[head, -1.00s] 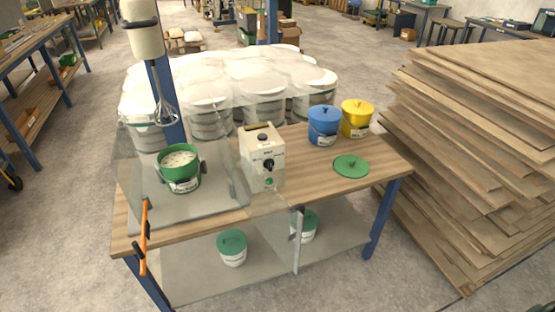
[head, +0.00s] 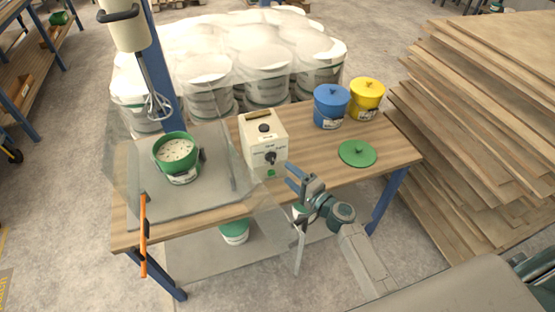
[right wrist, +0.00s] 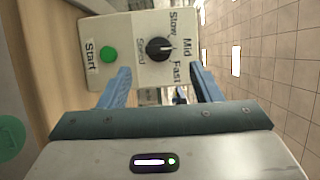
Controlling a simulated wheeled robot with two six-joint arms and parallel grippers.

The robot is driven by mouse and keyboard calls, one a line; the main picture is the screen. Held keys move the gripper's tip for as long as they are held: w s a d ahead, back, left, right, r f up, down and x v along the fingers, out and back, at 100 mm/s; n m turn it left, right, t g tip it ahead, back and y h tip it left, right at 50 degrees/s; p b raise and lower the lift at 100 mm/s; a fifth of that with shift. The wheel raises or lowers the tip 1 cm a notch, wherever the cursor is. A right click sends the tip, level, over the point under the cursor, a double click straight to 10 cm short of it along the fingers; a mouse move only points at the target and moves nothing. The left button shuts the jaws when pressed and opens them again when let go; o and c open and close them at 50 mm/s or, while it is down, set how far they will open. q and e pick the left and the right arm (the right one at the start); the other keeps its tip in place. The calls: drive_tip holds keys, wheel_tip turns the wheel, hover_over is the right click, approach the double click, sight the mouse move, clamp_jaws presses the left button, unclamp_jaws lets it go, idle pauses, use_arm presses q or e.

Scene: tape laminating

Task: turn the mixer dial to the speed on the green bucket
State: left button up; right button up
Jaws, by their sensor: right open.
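The cream mixer control box (head: 262,140) stands on the bench. Its black dial (head: 270,157) also shows in the right wrist view (right wrist: 158,48), ringed by "Slow", "Mid" and "Fast". A pale mark on the dial seems to face "Mid", but it is small. A green "Start" button (right wrist: 108,54) sits beside the dial. The green bucket (head: 176,155) stands open left of the box, with pale contents; its label is too small to read. My right gripper (head: 293,177) is open and empty in front of the box; its fingers (right wrist: 160,74) point at the dial, apart from it.
A clear guard with an orange handle (head: 143,235) stands around the bucket. The mixer head with its whisk (head: 157,106) hangs above. A blue bucket (head: 331,106), yellow bucket (head: 367,98) and green lid (head: 357,153) are on the bench's right. Stacked boards (head: 490,140) stand at right.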

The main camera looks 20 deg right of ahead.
sight(272, 159)
use_arm(q)
drive_tip(key=shift+w+d+r+p, duration=0.1)
drive_tip(key=shift+w+r+p, duration=0.25)
drive_tip(key=shift+r, duration=0.25)
drive_tip(key=shift+w+d+r+p, duration=0.1)
drive_tip(key=shift+w+r+p, duration=0.15)
drive_tip(key=shift+r+p, duration=0.25)
use_arm(e)
drive_tip(key=x, duration=0.7)
drive_tip(key=shift+f, duration=0.1)
drive_tip(key=c, duration=1)
use_arm(q)
drive_tip(key=shift+s, duration=0.15)
